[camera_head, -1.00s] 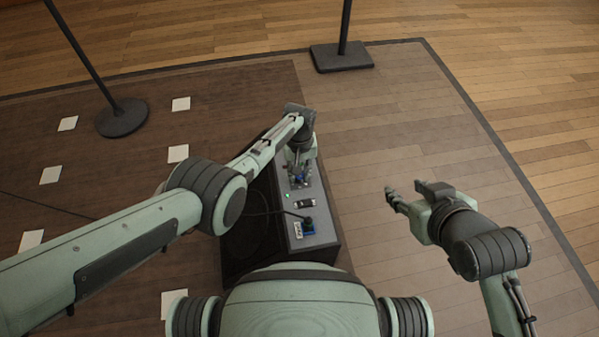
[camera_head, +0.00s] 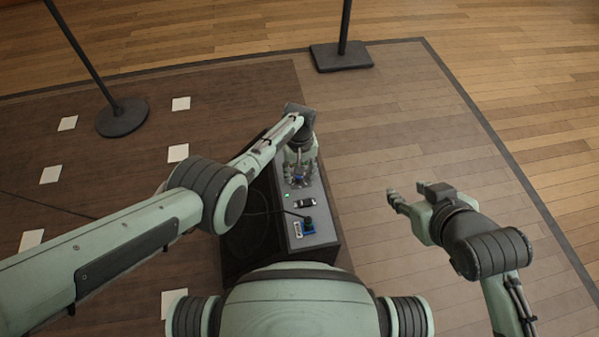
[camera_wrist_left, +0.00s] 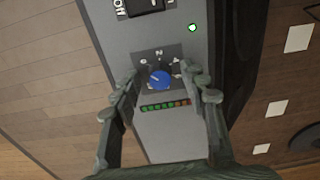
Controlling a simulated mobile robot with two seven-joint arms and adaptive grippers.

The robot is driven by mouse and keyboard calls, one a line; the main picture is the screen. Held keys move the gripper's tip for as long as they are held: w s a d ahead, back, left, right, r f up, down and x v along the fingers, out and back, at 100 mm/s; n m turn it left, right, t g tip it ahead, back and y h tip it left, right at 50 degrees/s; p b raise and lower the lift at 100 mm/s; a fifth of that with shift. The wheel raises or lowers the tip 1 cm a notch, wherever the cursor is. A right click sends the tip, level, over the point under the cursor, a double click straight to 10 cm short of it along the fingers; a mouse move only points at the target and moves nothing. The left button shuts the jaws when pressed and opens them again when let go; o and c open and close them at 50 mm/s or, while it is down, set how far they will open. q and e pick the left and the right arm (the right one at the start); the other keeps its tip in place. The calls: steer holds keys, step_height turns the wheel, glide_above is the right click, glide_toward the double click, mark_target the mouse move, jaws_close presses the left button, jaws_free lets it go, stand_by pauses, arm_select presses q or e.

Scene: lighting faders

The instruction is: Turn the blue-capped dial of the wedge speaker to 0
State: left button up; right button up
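The wedge speaker (camera_head: 326,222) is a dark box with a grey control panel (camera_head: 320,195). Its blue-capped dial (camera_wrist_left: 160,79) sits on a dark plate with white markings in the left wrist view. In the head view only a bit of the blue cap (camera_head: 299,180) shows beneath my gripper. The dial's pointer is too small to read. My left gripper (camera_wrist_left: 160,88) is open, with its fingers on either side of the dial; a gap shows between cap and fingers. It also shows over the panel in the head view (camera_head: 300,178). My right gripper (camera_head: 408,193) appears open and empty, away from the speaker.
A black rocker switch (camera_wrist_left: 146,6), a green light (camera_wrist_left: 192,27) and an LED row (camera_wrist_left: 165,105) are on the panel. A cable plugs into a blue connector (camera_head: 308,228). Stands (camera_head: 122,118) (camera_head: 342,56) are farther back. The floor right of the speaker is clear.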

arm_select(q)
steer(key=shift+r, duration=0.1)
step_height(320, 180, up, 12)
stand_by(0.7)
stand_by(0.4)
